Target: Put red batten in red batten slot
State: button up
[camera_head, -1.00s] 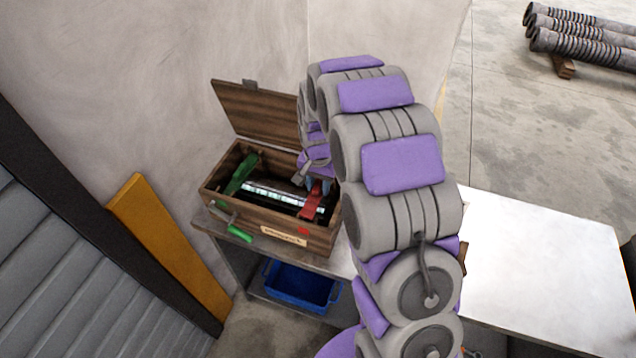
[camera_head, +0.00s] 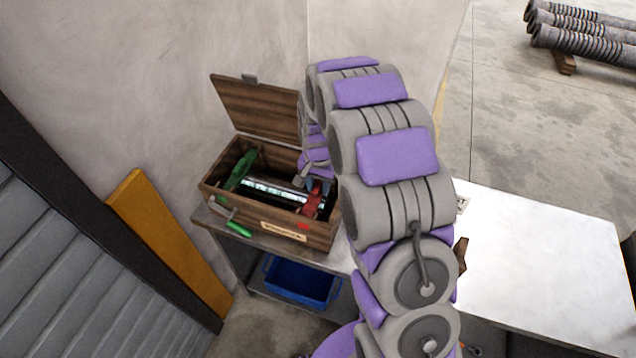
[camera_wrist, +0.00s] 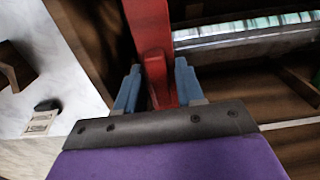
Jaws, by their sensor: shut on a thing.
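The red batten (camera_wrist: 150,35) is between the blue fingers of my gripper (camera_wrist: 157,88) in the wrist view, and the fingers are shut on it. In the head view the red batten (camera_head: 312,200) is at the right end of the open wooden box (camera_head: 215,193), with my gripper (camera_head: 313,185) at its upper part. A green batten (camera_head: 240,170) stands at the box's left end. A shiny cylinder (camera_head: 275,192) lies between the two battens; it also shows in the wrist view (camera_wrist: 245,35). The red batten's slot is hidden; I cannot tell whether the batten is seated.
The box's lid (camera_head: 255,105) stands open at the back. A green-handled crank (camera_head: 237,228) is on the box's front left. A blue bin (camera_head: 300,285) is on the shelf below. A white table (camera_head: 550,260) is at right. A yellow board (camera_head: 170,240) leans on the wall.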

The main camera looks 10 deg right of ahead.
aim_at(318, 184)
jog(key=shift+f, duration=0.85)
jog(key=o, duration=1.1)
notch_tip(318, 184, up, 17)
jog(key=shift+r+p, duration=0.15)
jog(key=shift+p, duration=0.7)
jog(key=s+n, duration=0.2)
jog(key=s, duration=1)
jog(key=s+r+n+g+b, duration=0.1)
jog(key=s+n, duration=0.1)
jog(key=s, duration=1)
jog(key=s+r+n+b, duration=0.1)
jog(key=s+n, duration=0.1)
jog(key=s, duration=1.1)
jog(key=shift+r+n+g, duration=0.15)
jog(key=shift+n+g, duration=0.25)
